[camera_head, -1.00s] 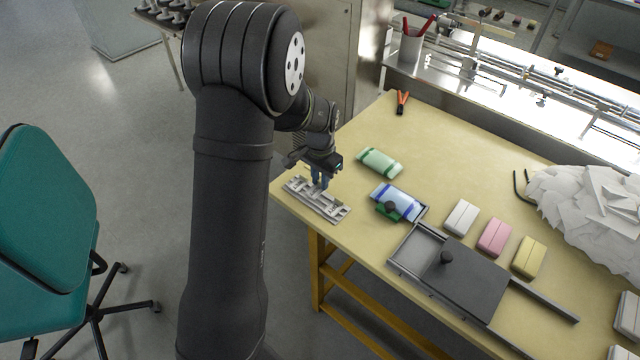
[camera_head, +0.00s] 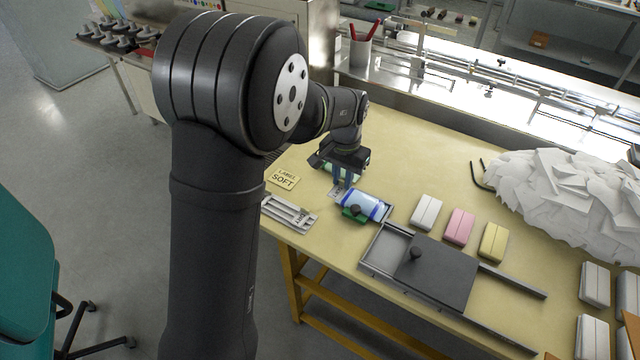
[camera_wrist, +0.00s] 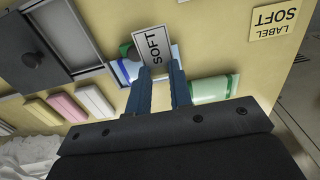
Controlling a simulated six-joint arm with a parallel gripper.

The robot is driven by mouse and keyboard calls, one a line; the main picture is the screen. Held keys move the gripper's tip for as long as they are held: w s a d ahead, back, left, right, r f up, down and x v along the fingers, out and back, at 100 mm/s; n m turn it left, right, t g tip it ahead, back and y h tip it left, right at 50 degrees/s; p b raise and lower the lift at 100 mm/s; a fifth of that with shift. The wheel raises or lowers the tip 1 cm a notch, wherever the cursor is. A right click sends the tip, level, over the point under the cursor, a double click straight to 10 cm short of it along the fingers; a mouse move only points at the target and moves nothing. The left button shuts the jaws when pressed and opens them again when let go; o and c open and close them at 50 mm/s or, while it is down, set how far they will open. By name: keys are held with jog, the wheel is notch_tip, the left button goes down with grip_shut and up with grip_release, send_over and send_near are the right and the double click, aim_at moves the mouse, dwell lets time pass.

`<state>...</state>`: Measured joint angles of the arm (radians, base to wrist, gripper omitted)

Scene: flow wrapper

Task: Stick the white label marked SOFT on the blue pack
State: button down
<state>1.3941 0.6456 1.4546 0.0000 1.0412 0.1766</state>
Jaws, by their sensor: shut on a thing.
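My gripper (camera_head: 342,183) is shut on the white SOFT label (camera_wrist: 152,46), gripping it by one edge between its two blue fingers. The label sticks out past the fingertips, its black print facing the wrist camera. The blue pack (camera_head: 364,204) is white in the middle with blue bands and lies on the table just right of the gripper in the head view. In the wrist view the pack (camera_wrist: 124,72) is partly hidden behind the label and a finger. The label appears held above the table, beside or partly over the pack; I cannot tell whether they touch.
A green clamp with a dark knob (camera_head: 354,213) stands at the blue pack's near side. A green pack (camera_wrist: 210,88) lies behind the gripper. The metal label rack (camera_head: 290,214) and a LABEL SOFT card (camera_head: 284,178) lie left. A sliding-lid tray (camera_head: 378,258) stands right.

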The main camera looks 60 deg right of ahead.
send_over(365, 197)
notch_tip(365, 197, down, 2)
jog(key=shift+d+f, duration=0.1)
jog(key=shift+f, duration=2.05)
jog(key=shift+f, duration=0.3)
jog(key=shift+f, duration=0.5)
jog(key=shift+f, duration=0.3)
dwell(0.5)
jog(key=c, duration=1.7)
grip_release()
